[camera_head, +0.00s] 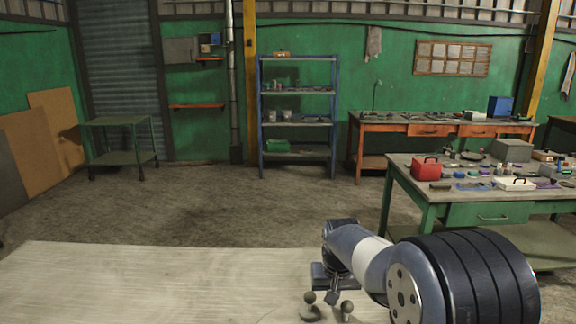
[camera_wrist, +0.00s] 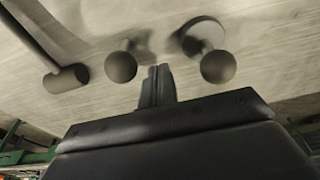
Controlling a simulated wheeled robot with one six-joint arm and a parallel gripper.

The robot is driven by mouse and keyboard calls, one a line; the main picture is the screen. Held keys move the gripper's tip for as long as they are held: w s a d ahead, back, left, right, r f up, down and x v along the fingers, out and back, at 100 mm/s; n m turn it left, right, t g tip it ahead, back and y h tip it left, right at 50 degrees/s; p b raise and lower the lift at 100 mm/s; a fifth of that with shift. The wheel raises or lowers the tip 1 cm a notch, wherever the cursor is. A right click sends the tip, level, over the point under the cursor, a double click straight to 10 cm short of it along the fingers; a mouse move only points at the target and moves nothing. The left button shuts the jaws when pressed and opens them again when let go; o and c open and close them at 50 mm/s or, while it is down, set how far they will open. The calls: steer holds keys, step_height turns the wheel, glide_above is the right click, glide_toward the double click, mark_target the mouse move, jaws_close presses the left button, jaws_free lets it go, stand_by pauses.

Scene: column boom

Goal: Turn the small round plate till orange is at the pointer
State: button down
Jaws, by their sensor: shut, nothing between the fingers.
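My gripper (camera_wrist: 157,72) is shut and empty. In the wrist view its fingertips are between two dark ball-topped knobs, the left knob (camera_wrist: 120,66) and the right knob (camera_wrist: 218,66). I cannot tell whether they touch either one. In the head view my gripper (camera_head: 332,299) points down, with a knob (camera_head: 310,298) to its left and another (camera_head: 347,307) to its right. The right knob in the wrist view stands on a round grey base. I cannot make out the small round plate's coloured marks, the orange or the pointer in either view.
A pale worktop (camera_head: 150,280) lies below the arm and is bare on its left. A dark bar-shaped handle (camera_wrist: 66,78) is at the left in the wrist view. A green bench (camera_head: 480,190) with tools, a blue shelf (camera_head: 297,123) and an orange bench (camera_head: 430,130) stand beyond.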

steer(key=shift+a, duration=0.15)
steer(key=shift+w+a, duration=0.2)
steer(key=shift+a, duration=0.1)
step_height(320, 180, up, 9)
steer(key=p, duration=0.7)
steer(key=shift+p, duration=0.3)
steer(key=shift+f, duration=0.15)
step_height(320, 180, down, 9)
steer(key=b, duration=0.7)
steer(key=shift+d, duration=0.1)
steer(key=shift+r, duration=0.2)
